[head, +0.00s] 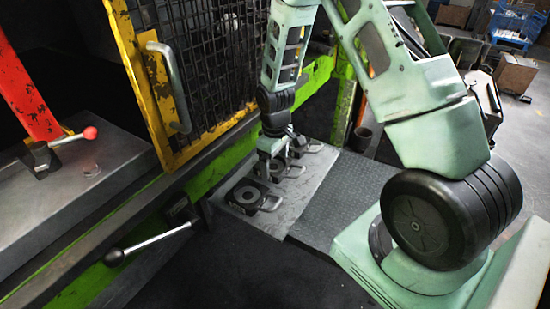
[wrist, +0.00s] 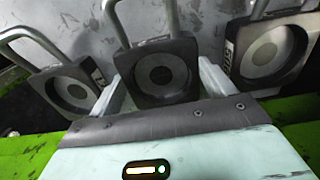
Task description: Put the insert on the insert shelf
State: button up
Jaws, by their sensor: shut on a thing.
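My gripper (head: 270,160) points down over the grey metal insert shelf (head: 292,208). In the wrist view its two pale fingers stand on either side of a dark insert (wrist: 160,45) with a round centre and a looped handle, and they are shut on it. This insert is the middle one of a row of three. In the head view my gripper partly covers it. I cannot tell whether it rests on the shelf or is slightly raised.
One insert (head: 246,194) lies nearer on the shelf and another (head: 312,147) farther back, close on both sides of my gripper. A yellow mesh guard (head: 160,110) and green press frame (head: 210,178) stand at left. A lever (head: 155,243) juts out in front.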

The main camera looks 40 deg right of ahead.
aim_at(275, 168)
jog(key=o, duration=2)
jog(key=shift+f, duration=0.1)
jog(key=shift+c, duration=0.2)
notch_tip(275, 168, up, 11)
jog(key=b, duration=0.3)
jog(key=s+a+r+n, duration=0.1)
jog(key=s+a+r, duration=0.25)
jog(key=a, duration=0.45)
jog(key=s+a+r+n, duration=0.1)
jog(key=s+a+r, duration=0.1)
jog(key=s+a, duration=0.5)
jog(key=s+a+n, duration=0.1)
jog(key=s+a, duration=0.8)
jog(key=s, duration=0.4)
jog(key=shift+s+a+r+n+y, duration=0.2)
jog(key=shift+s+a+n+y, duration=0.1)
jog(key=shift+s+n, duration=0.1)
